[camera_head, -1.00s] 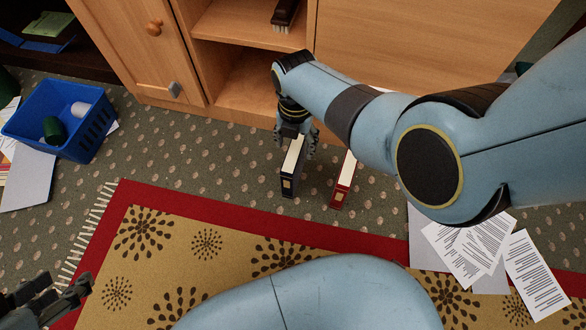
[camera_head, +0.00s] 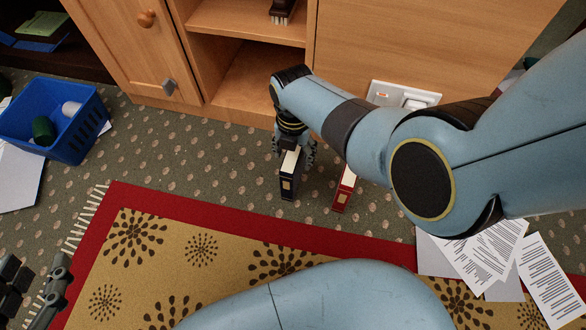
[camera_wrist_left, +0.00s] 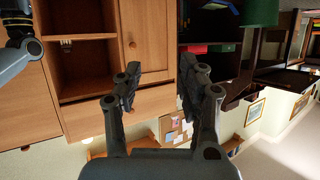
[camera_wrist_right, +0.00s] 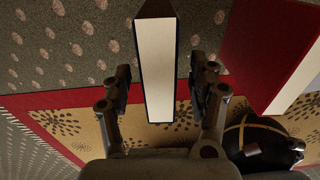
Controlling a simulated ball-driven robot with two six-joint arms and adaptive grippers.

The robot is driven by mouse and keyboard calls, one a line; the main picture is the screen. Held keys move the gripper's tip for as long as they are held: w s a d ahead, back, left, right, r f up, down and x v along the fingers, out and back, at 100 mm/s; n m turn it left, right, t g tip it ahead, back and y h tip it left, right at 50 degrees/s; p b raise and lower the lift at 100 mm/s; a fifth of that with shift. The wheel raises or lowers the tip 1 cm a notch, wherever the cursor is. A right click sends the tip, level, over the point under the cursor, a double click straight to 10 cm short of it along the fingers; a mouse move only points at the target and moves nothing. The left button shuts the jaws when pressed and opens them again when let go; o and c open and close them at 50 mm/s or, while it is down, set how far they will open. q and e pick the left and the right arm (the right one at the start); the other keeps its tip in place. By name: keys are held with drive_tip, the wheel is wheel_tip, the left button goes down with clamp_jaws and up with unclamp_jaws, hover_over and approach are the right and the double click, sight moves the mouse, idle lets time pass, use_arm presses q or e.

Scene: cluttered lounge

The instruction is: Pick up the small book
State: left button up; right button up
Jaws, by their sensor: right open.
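A dark blue book (camera_head: 288,176) stands upright on the carpet, its pale page edge facing up. A red book (camera_head: 345,188) stands just to its right, partly hidden by my right arm. I cannot tell which is meant by the small book. My right gripper (camera_head: 294,152) is over the dark book from behind. In the right wrist view its open fingers (camera_wrist_right: 158,92) lie on either side of the dark book (camera_wrist_right: 157,65), with gaps on both sides. The red book (camera_wrist_right: 275,50) is to the right there. My left gripper (camera_head: 38,288) is open and empty; it also shows in its wrist view (camera_wrist_left: 158,85).
A wooden cabinet (camera_head: 115,55) stands behind the books. A blue basket (camera_head: 75,145) is at the left. A red-bordered rug (camera_head: 210,208) lies in front. Papers (camera_head: 490,250) lie at the right, and a white item (camera_head: 405,96) is behind my right arm.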

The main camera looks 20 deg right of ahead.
wheel_tip(320, 180, down, 3)
drive_tip(key=shift+r+b, duration=0.1)
drive_tip(key=shift+b, duration=0.9)
use_arm(q)
drive_tip(key=w+r+t+h, duration=0.1)
drive_tip(key=w+r+t, duration=0.2)
drive_tip(key=r, duration=0.3)
drive_tip(key=w+d+r+m+t, duration=0.1)
drive_tip(key=w+r+t, duration=0.2)
drive_tip(key=r, duration=0.4)
drive_tip(key=shift+w+d+r+t+h, duration=0.2)
drive_tip(key=shift+w+t+h, duration=0.15)
drive_tip(key=shift+w, duration=0.2)
use_arm(e)
drive_tip(key=shift+c, duration=0.3)
clamp_jaws()
